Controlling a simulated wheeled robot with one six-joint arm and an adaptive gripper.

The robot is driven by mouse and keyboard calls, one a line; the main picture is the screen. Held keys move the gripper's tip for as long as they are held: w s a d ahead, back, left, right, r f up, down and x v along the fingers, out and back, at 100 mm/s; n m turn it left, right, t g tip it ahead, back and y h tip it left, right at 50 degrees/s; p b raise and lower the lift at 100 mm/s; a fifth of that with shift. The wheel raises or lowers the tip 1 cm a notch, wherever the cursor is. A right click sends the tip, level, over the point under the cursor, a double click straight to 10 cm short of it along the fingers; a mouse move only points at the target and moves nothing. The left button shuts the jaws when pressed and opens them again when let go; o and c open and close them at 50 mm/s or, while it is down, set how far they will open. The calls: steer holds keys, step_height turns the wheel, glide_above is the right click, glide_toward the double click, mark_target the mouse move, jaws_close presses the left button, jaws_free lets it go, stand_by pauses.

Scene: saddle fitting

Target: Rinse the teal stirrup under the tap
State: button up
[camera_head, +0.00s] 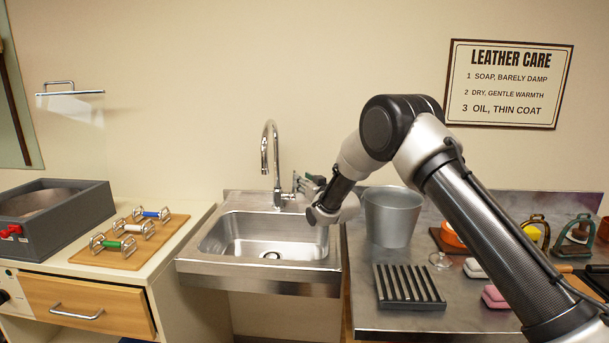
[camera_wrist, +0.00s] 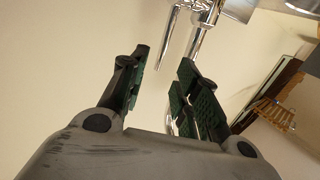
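The teal stirrup (camera_head: 572,247) stands at the far right of the steel counter, beside a yellow stirrup (camera_head: 537,232). The chrome tap (camera_head: 269,150) rises behind the steel sink (camera_head: 215,240), with its lever on the right side. No water stream shows. My gripper (camera_head: 313,184) is beside the tap's lever, above the sink's back right corner, far from the stirrup. In the wrist view my gripper (camera_wrist: 167,75) is open, with green pads. Chrome tap parts (camera_wrist: 205,35) show beyond the fingers. Whether a finger touches the lever cannot be told.
A grey bucket (camera_head: 391,217) stands right of the sink, close to my arm. A black slatted rack (camera_head: 408,288) lies in front of it. A wooden board (camera_head: 130,245) with several rollers lies left. The basin is empty.

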glide_above(294, 192)
steer(key=shift+w, duration=0.25)
jaws_close()
